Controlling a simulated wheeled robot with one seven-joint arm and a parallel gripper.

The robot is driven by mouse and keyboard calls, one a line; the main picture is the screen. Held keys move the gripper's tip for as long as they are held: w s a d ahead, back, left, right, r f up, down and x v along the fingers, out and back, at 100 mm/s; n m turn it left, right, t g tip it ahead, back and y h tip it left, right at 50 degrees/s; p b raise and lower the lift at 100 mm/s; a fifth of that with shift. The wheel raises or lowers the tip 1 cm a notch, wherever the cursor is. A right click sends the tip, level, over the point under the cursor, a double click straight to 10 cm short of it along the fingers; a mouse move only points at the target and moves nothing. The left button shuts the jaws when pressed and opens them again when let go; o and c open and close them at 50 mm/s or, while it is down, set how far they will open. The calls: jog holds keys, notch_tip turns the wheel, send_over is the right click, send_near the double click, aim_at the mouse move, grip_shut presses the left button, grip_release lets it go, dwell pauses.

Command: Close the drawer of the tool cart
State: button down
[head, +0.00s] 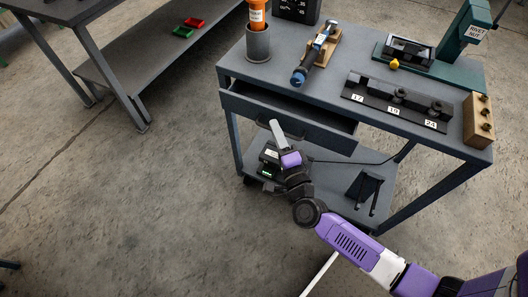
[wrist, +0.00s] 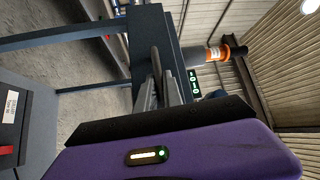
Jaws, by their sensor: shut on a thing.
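The tool cart (head: 350,70) stands at the upper right of the head view with its drawer (head: 245,104) pulled out. The dark inside of the drawer shows between its front and the cart top. The drawer's bar handle (head: 297,131) is on the middle of its front. My gripper (head: 277,127) is at the handle, in front of the drawer. In the wrist view my gripper (wrist: 159,88) is shut on the handle (wrist: 155,62), with the drawer front (wrist: 153,30) just beyond. In the head view the fingers partly hide the handle.
The cart top holds an orange-handled tool in a grey cup (head: 258,44), a socket rail (head: 395,100), a wooden block (head: 479,120) and a green rivet-nut press (head: 465,35). A black stand (head: 364,190) is on the lower shelf.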

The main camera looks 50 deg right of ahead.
aim_at(288, 126)
jog(key=d, duration=0.1)
jog(key=w+d+b, duration=0.1)
jog(key=d, duration=0.1)
jog(key=d+b, duration=0.1)
jog(key=d, duration=0.1)
jog(key=shift+w+d+f, duration=0.1)
jog(key=shift+w+f, duration=0.05)
jog(key=shift+w, duration=0.1)
jog(key=shift+w+d, duration=0.15)
jog(key=shift+d, duration=0.3)
jog(key=c, duration=1.8)
grip_release()
jog(key=shift+d, duration=0.1)
jog(key=shift+o, duration=0.2)
jog(key=shift+v, duration=3.95)
jog(key=shift+w, duration=0.1)
